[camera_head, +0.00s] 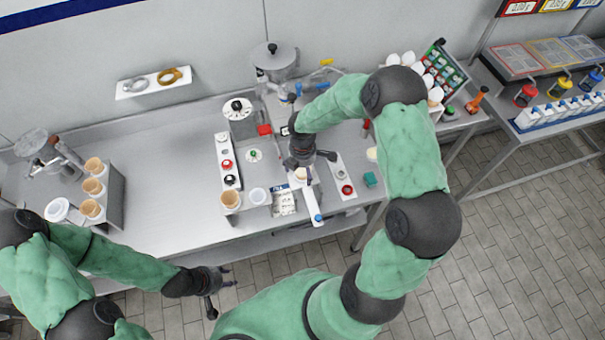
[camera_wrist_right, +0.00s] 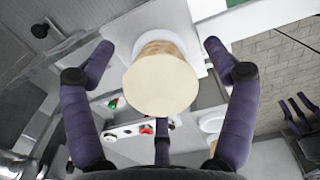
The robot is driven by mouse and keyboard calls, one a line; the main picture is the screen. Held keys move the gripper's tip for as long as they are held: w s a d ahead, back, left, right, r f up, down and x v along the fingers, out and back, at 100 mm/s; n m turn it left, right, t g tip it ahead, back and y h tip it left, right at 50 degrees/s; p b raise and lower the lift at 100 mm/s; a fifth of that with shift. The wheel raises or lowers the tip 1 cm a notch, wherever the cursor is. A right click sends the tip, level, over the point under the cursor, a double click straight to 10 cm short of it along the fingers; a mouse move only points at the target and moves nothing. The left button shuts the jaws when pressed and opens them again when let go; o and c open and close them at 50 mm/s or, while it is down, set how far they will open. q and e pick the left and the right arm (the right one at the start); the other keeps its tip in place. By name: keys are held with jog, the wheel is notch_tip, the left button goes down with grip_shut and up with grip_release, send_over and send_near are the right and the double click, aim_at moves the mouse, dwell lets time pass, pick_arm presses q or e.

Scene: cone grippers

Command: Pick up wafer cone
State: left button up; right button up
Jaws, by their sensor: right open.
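My right gripper (camera_head: 306,164) is over the middle of the table, pointing down. In the right wrist view its fingers are spread, and a tan wafer cone with a pale cream round end (camera_wrist_right: 160,86) lies between them, with visible gaps to the side fingers. In the head view a small part of this cone (camera_head: 300,174) shows under the gripper; the rest is hidden. Another wafer cone (camera_head: 230,199) stands to its left. Several more cones (camera_head: 92,186) sit in a holder at the far left. My left gripper (camera_head: 225,289) is empty before the table's front edge, fingers spread.
A white strip with knobs (camera_head: 228,160) lies left of my right gripper, and another strip (camera_head: 341,172) lies right of it. A white cup (camera_head: 258,196) and a blue-ended white tool (camera_head: 313,206) are near the front. The table's left middle (camera_head: 165,180) is clear.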

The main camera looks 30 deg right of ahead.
jog(key=c, duration=0.9)
